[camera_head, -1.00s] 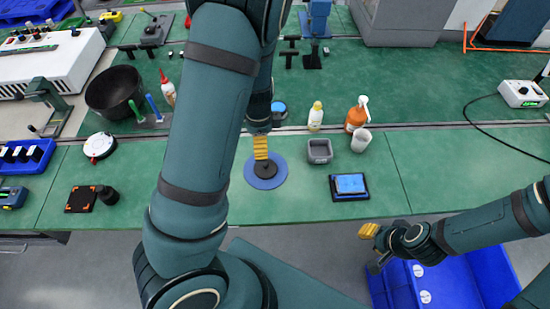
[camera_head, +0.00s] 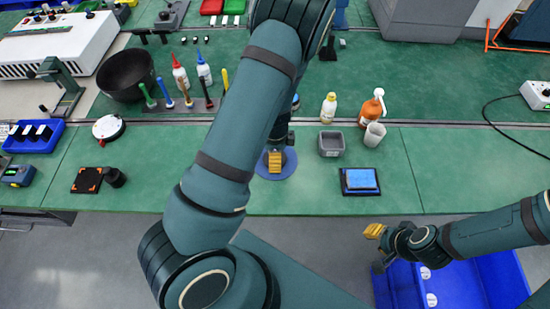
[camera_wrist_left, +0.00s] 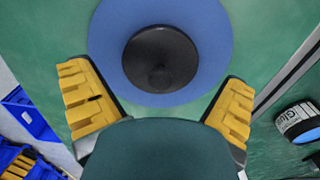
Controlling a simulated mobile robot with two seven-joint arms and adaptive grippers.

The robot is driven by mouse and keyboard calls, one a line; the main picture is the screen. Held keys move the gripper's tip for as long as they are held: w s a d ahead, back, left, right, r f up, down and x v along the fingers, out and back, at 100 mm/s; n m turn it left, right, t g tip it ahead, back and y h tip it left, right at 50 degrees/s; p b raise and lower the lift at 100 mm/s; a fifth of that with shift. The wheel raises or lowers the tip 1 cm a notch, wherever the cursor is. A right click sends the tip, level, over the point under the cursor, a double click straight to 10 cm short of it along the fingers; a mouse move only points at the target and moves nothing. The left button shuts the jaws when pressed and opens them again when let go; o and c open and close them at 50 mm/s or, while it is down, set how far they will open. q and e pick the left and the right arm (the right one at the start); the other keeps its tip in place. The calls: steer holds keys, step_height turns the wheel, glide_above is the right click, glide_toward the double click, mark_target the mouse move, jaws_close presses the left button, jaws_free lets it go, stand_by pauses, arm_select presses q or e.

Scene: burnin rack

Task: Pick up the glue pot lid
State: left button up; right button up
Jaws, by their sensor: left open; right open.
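The glue pot lid, a black round piece with a small central knob, lies on a round blue mat (camera_wrist_left: 215,35) in the left wrist view; the lid (camera_wrist_left: 160,58) is centred there. In the head view my left gripper (camera_head: 275,162) hides most of the lid over the blue mat (camera_head: 290,168). In the left wrist view my left gripper (camera_wrist_left: 158,85) is open, its yellow fingers apart on either side below the lid, holding nothing. The glue pot (camera_wrist_left: 298,122), labelled and blue-topped, stands at the right there. My right gripper (camera_head: 375,232) is open and empty off the bench's front edge.
A grey square bin (camera_head: 332,144), a pale bottle (camera_head: 328,108), an orange pump bottle (camera_head: 371,107) and a white cup (camera_head: 374,135) stand right of the mat. A blue-screened device (camera_head: 360,181) lies nearer the front edge.

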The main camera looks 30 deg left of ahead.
arm_select(q)
steer(key=shift+f, duration=0.6)
steer(key=c, duration=1)
steer(key=shift+o, duration=0.2)
